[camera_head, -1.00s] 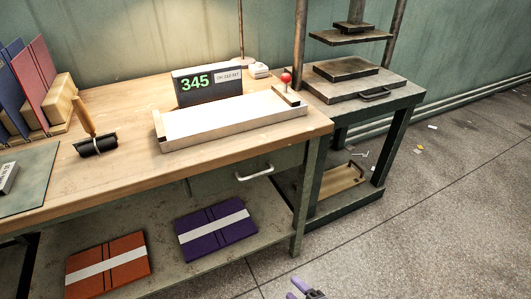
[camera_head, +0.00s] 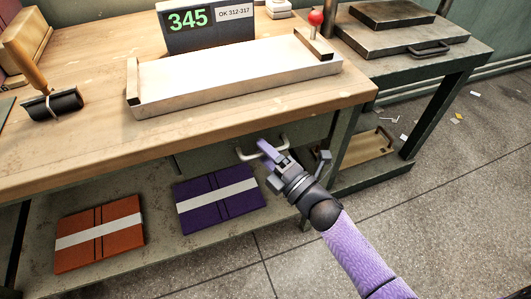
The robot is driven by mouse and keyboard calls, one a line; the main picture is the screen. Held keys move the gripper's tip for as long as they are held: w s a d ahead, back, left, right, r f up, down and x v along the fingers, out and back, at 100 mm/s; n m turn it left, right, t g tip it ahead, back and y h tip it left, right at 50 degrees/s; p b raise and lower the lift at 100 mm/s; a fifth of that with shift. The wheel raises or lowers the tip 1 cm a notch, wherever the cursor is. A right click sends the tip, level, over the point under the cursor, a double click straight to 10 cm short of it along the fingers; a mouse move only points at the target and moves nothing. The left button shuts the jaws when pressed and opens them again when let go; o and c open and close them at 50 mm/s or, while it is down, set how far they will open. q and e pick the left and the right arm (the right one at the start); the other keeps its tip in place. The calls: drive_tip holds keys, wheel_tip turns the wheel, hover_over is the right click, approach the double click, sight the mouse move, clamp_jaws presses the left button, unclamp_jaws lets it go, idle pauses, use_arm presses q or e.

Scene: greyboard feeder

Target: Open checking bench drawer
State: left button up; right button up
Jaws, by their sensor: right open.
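The checking bench (camera_head: 75,145) has a grey-green drawer (camera_head: 217,156) under its wooden top at the right end. The drawer looks shut. Its pale bar handle (camera_head: 247,157) shows left of my right gripper. My right gripper (camera_head: 268,160) is open at the right end of the handle and hides part of it. I cannot tell whether a finger touches the handle. My left gripper is not in view.
On the bench top stand a white tray-like gauge (camera_head: 230,80), a display reading 345 (camera_head: 188,22) and a roller (camera_head: 52,104). An orange book (camera_head: 100,236) and a purple book (camera_head: 218,198) lie on the lower shelf. A press table (camera_head: 440,62) stands right. Floor in front is clear.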

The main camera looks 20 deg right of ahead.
clamp_jaws()
idle(1.0)
idle(0.4)
